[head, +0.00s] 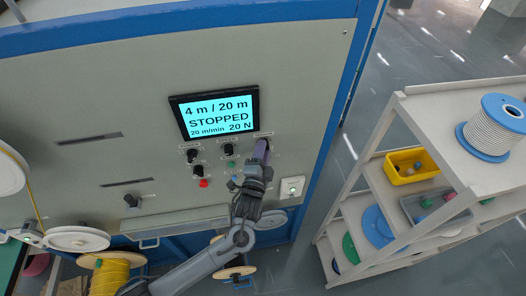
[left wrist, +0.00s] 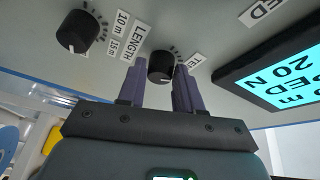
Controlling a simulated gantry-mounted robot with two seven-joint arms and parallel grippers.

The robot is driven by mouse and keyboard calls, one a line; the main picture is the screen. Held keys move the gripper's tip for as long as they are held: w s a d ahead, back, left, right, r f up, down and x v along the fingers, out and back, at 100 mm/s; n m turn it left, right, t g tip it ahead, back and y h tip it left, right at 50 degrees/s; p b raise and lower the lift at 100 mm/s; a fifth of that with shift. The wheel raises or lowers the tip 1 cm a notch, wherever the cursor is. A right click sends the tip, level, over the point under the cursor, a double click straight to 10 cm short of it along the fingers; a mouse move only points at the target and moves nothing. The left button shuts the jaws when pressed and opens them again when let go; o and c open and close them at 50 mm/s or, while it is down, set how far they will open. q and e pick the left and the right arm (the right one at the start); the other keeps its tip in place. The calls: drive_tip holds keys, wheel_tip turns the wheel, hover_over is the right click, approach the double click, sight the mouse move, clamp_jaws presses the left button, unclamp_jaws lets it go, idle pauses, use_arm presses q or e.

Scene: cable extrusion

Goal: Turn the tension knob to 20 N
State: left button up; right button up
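In the left wrist view a black knob (left wrist: 161,66) with a white pointer mark sits between my left gripper's purple fingers (left wrist: 160,90). A partly covered label beginning "TE" is beside it. The fingers are apart, one on each side of the knob; I cannot tell whether they touch it. In the head view my left gripper (head: 262,150) is at the panel, below the screen's right corner, and hides this knob. The screen (head: 217,112) reads 4 m / 20 m, STOPPED, 20 m/min, 20 N. My right gripper is out of view.
Another black knob (left wrist: 77,32), with 10 m and 15 m marks and a LENGTH label nearby, is close to the fingers. A green button (head: 231,164) and a red button (head: 203,184) are on the panel. A grey shelf (head: 395,165) with spools stands at right.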

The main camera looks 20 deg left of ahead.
use_arm(q)
drive_tip(key=o, duration=0.3)
drive_tip(key=shift+o, duration=0.2)
drive_tip(key=s+d+b, duration=0.1)
drive_tip(key=s+b, duration=0.2)
drive_tip(key=s, duration=0.7)
drive_tip(key=shift+s+d+f, duration=0.3)
drive_tip(key=shift+d+f, duration=0.05)
drive_tip(key=shift+d, duration=0.05)
drive_tip(key=shift+f, duration=0.15)
